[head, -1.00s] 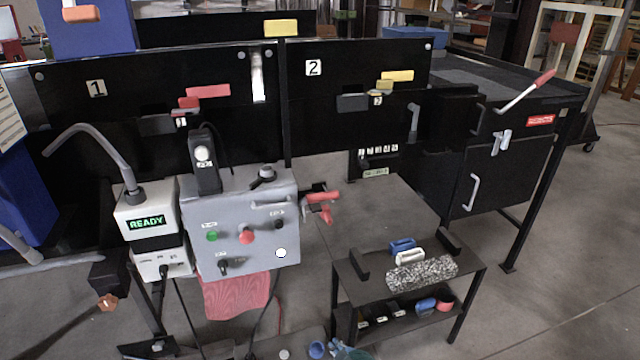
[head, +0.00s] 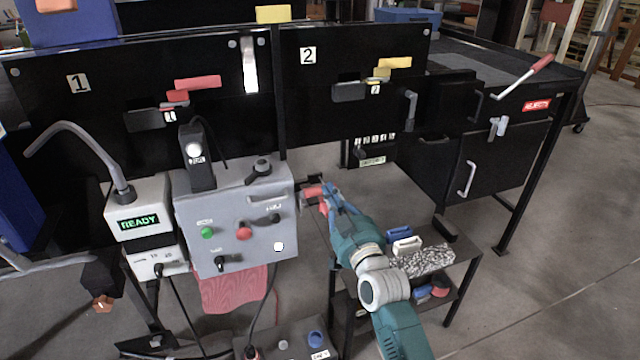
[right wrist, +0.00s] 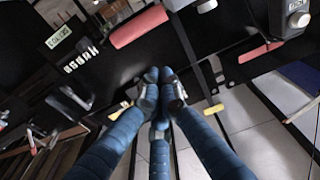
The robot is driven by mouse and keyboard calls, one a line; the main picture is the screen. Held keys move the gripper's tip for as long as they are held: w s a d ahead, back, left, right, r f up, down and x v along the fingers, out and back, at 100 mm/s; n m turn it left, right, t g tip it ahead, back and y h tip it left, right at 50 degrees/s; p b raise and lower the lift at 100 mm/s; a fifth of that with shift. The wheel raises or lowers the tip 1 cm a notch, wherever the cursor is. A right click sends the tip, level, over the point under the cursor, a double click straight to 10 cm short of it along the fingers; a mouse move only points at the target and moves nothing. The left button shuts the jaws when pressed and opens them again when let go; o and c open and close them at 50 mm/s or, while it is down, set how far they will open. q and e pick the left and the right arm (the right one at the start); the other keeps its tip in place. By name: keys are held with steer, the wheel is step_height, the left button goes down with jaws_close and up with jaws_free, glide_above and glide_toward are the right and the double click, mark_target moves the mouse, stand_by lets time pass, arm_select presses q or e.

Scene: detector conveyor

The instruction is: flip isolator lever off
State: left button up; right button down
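The isolator lever is the red handle (head: 312,192) on the right side of the grey control box (head: 235,220). My right gripper (head: 331,190) has blue fingers. In the head view its tips are right beside the red handle and partly cover it. I cannot tell whether they touch. In the right wrist view the fingertips (right wrist: 157,78) come together with nothing visible between them. A red bar (right wrist: 138,27), probably the lever, lies just above the tips there. My left gripper is not in view.
The box front has a green button (head: 207,232), a red button (head: 243,234) and knobs. A READY display unit (head: 140,220) stands to its left. A small table (head: 468,250) with blue and white blocks is under my right arm. Black panels 1 and 2 stand behind.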

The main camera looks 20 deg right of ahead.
mark_target(320, 191)
steer(key=shift+w, duration=0.1)
steer(key=w, duration=0.3)
steer(key=w+p, duration=0.1)
steer(key=w, duration=0.2)
steer(key=w+r, duration=0.1)
steer(key=w, duration=0.2)
steer(key=shift+w+a, duration=0.2)
steer(key=shift+w, duration=0.15)
steer(key=shift+s+f+p, duration=0.25)
steer(key=shift+s+f, duration=0.05)
steer(key=shift+f, duration=0.3)
steer(key=shift+s+f+p, duration=0.25)
steer(key=shift+f, duration=0.3)
steer(key=shift+s+f, duration=0.55)
steer(key=shift+f, duration=0.05)
